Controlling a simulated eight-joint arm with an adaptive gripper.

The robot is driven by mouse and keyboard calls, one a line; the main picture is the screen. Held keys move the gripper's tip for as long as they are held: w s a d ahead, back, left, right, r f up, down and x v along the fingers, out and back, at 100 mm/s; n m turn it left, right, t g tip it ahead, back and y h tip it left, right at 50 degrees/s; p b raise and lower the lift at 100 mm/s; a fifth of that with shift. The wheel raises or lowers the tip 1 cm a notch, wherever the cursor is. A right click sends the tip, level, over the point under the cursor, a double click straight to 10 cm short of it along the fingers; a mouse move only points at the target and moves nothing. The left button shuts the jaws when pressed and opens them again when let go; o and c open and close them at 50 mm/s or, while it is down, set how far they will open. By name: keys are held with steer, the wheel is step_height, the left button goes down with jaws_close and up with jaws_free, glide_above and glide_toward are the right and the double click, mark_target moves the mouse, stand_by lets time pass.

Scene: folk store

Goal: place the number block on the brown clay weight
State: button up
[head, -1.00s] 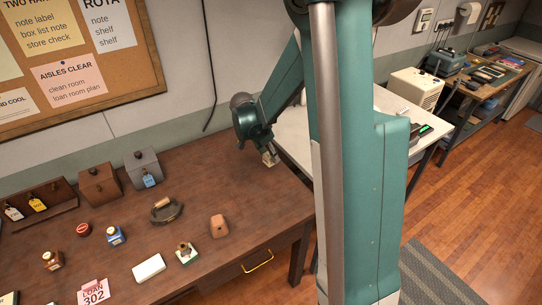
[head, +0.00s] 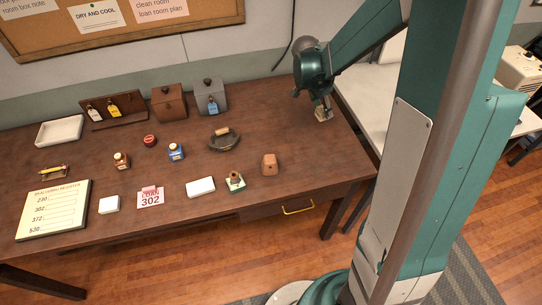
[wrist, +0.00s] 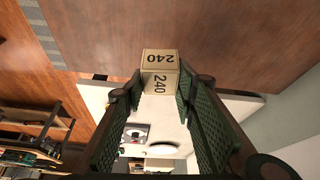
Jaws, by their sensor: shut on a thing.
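My gripper (head: 325,105) is over the right end of the wooden table. It is shut on the number block (wrist: 160,70), a pale cream block with "240" printed on two visible faces. The block also shows small under the gripper in the head view (head: 322,115). I cannot tell whether it touches the table. The brown clay weight (head: 270,164), a small rounded orange-brown block, stands near the table's front edge, to the left of and nearer than my gripper. Its top looks bare. It is not seen in the wrist view.
Boxes (head: 211,98) line the back. The table between gripper and weight is clear.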

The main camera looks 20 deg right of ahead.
steer(key=s+a+r+n+p, duration=0.1)
steer(key=s+a+r, duration=0.2)
steer(key=a, duration=0.9)
steer(key=s+a+r+n+t+p, duration=0.1)
steer(key=s+a+r+p, duration=0.1)
steer(key=s+a, duration=0.6)
steer(key=a+r, duration=0.1)
steer(key=a, duration=0.3)
steer(key=shift+s+a+n, duration=0.15)
steer(key=shift+a+n, duration=0.2)
steer(key=shift+n, duration=0.05)
glide_above(271, 157)
steer(key=shift+s+a+f, duration=0.1)
steer(key=shift+f, duration=2.75)
steer(key=shift+f, duration=0.1)
steer(key=shift+f, duration=1.95)
steer(key=shift+f+b, duration=0.2)
steer(key=shift+b, duration=0.15)
steer(key=o, duration=0.9)
